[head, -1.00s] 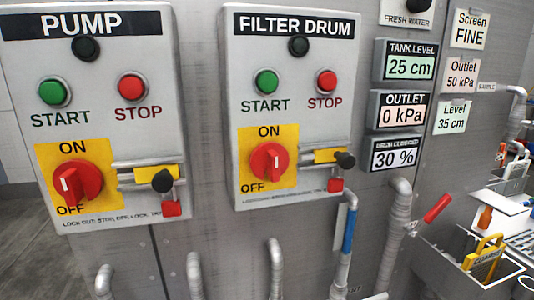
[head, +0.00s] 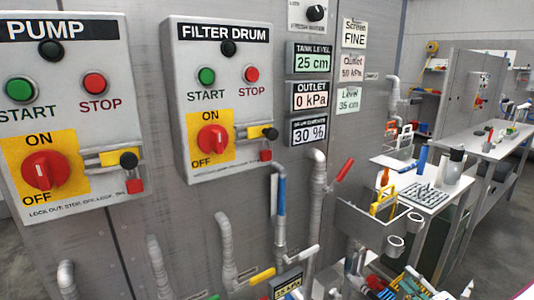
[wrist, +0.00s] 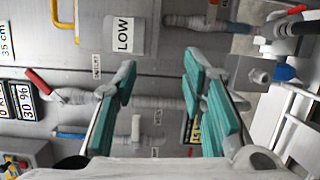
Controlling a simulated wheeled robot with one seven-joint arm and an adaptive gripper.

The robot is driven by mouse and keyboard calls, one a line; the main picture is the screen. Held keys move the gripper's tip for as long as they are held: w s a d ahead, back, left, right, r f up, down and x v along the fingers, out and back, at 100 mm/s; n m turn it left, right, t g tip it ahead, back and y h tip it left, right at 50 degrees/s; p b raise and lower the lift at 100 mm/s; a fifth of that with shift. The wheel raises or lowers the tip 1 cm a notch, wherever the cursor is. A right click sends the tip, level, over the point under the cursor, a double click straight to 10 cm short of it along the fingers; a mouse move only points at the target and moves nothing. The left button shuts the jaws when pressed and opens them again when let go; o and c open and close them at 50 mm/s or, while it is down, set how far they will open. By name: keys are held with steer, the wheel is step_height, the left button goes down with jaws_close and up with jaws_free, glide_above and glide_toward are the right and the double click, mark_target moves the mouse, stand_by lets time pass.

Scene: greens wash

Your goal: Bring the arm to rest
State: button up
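My gripper (wrist: 158,92) shows in the wrist view with its two teal-padded fingers spread apart. The gap between them is empty, and behind it are grey pipes and the panel wall. The gripper touches nothing that I can see. In the head view neither my arm nor my gripper can be made out, apart from a small pale patch at the lower right corner that I cannot identify.
The pump box (head: 110,120) and filter drum box (head: 230,60) hang on a grey panel. Grey pipes and a red-handled valve (head: 343,168) stick out below. A white worktable (head: 412,194) with tools stands at right. Grey floor shows beyond it.

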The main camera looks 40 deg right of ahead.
steer(key=w+a+r+n+g+y+b, duration=0.1)
steer(key=w+a+r+n+g+y, duration=0.1)
steer(key=w+a+r+n+y, duration=0.7)
steer(key=w+a+r+n+g+y+b, duration=0.2)
steer(key=w+a+r+n+y, duration=0.3)
steer(key=w+a+n, duration=0.65)
steer(key=w+a+r+n+g+y+b, duration=0.1)
steer(key=a+r+n+g, duration=0.1)
steer(key=a+n+g, duration=0.3)
steer(key=w+a+r+n+y, duration=0.1)
steer(key=w+a+r+n, duration=0.15)
steer(key=a, duration=0.45)
steer(key=s+a+r+n+g+h+b, duration=0.1)
steer(key=s+a+r+n+g, duration=0.15)
steer(key=a+n, duration=0.4)
steer(key=s+a+r+n+g+h+b, duration=0.1)
steer(key=s+a+n+g, duration=0.3)
steer(key=a+n, duration=0.3)
steer(key=s+a+f+n+h+b, duration=0.1)
steer(key=s+a+n+h+b, duration=0.2)
steer(key=s+n, duration=0.45)
steer(key=s+a+f+n+h+b, duration=0.1)
steer(key=s+a+n+h, duration=0.25)
steer(key=s+n, duration=0.35)
step_height(320, 180, up, 17)
steer(key=w+d+n+t+p, duration=0.1)
steer(key=t+p, duration=0.2)
steer(key=p, duration=1.2)
steer(key=shift+w+h, duration=0.25)
steer(key=shift+h, duration=0.2)
